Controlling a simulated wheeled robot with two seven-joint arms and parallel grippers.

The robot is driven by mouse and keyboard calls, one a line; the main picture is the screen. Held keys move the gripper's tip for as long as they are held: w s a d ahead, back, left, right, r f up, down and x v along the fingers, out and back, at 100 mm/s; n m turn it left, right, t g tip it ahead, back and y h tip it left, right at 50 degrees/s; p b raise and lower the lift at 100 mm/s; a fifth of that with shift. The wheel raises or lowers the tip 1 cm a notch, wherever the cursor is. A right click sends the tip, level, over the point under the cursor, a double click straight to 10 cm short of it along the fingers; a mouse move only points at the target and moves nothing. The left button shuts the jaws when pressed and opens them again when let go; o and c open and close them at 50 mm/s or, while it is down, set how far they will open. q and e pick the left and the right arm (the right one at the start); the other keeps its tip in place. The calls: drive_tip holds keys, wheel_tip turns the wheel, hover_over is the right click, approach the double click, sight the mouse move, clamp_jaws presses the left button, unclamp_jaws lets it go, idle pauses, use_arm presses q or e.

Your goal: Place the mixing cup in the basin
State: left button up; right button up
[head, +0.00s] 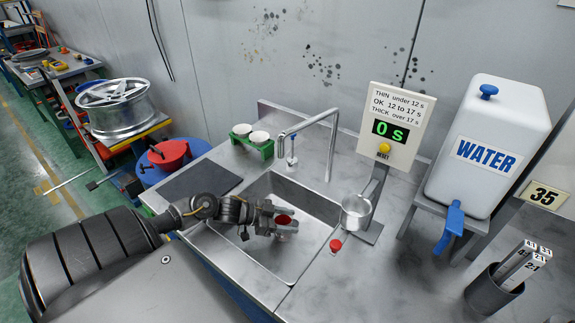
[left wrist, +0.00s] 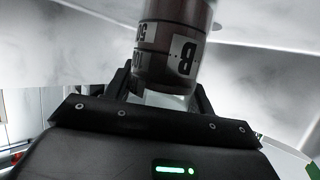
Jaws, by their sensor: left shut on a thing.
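My left gripper (head: 279,217) is shut on the mixing cup (head: 284,222), a small cup with dark red inside. It holds the cup over the steel basin (head: 312,205). I cannot tell how far the cup is above the basin floor. In the left wrist view, the cup (left wrist: 172,42) is between the fingers and carries upside-down marks and a white label with a B. The gripper hides part of the cup. My right gripper is in neither view.
A tap (head: 331,145) arches behind the basin. A steel pot (head: 356,212) and a red-capped item (head: 335,246) stand right of it. A green rack (head: 252,148) with two white cups is behind left. A dark mat (head: 200,180) lies left. A water tank (head: 490,140) stands right.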

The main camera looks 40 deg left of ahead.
use_arm(q)
drive_tip(key=shift+f, duration=0.2)
drive_tip(key=o, duration=1)
drive_tip(key=shift+r, duration=0.25)
drive_tip(key=shift+s+a, duration=0.2)
drive_tip(key=shift+s, duration=0.05)
drive_tip(key=v, duration=0.7)
drive_tip(key=shift+b, duration=0.35)
